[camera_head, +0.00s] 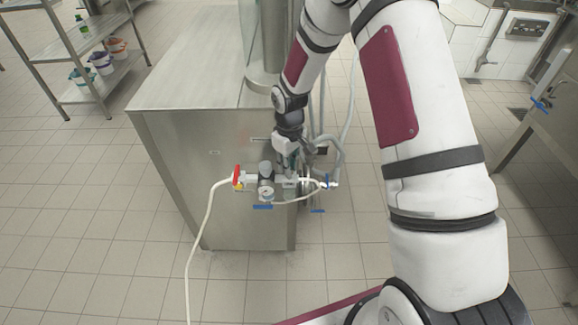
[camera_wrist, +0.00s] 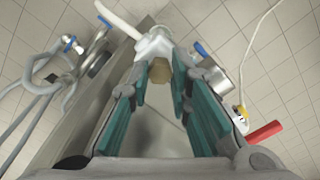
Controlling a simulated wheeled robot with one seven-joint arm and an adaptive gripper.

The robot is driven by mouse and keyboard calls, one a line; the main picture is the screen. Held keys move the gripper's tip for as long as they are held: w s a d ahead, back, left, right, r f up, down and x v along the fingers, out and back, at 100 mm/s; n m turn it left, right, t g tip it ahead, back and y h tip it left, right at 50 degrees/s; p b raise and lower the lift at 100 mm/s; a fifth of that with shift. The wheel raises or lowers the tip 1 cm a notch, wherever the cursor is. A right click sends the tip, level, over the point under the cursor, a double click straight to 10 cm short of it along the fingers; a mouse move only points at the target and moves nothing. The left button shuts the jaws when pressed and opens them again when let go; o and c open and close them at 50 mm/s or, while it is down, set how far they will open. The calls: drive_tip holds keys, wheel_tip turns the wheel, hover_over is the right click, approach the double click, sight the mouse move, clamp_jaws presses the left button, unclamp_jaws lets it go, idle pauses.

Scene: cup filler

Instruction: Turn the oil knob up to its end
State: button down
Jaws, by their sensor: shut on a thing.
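The oil knob appears as a small brownish knob (camera_wrist: 160,70) on a pale fitting (camera_wrist: 154,46) at the top middle of the wrist view. My gripper (camera_wrist: 158,84) has its teal-padded fingers on both sides of the knob and is shut on it. In the head view my gripper (camera_head: 290,160) reaches down to the valve assembly (camera_head: 284,184) on the front of the steel cabinet. The knob is hidden there behind the gripper and fittings. How far the knob is turned cannot be told.
A red handle (camera_head: 237,175) and a gauge (camera_head: 266,192) sit left of my gripper. Blue handles (camera_head: 262,207) are close below. Grey hoses (camera_head: 335,150) run at the right, and a pale hose (camera_head: 207,215) trails onto the floor. A shelf rack (camera_head: 75,45) stands far left.

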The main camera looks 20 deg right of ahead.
drive_tip(key=m+b, duration=0.1)
drive_tip(key=m, duration=0.5)
drive_tip(key=shift+m, duration=0.3)
drive_tip(key=m, duration=0.3)
drive_tip(key=shift+m, duration=2.1)
drive_tip(key=c, duration=1.5)
unclamp_jaws()
drive_tip(key=shift+o, duration=0.2)
wheel_tip(320, 180, up, 12)
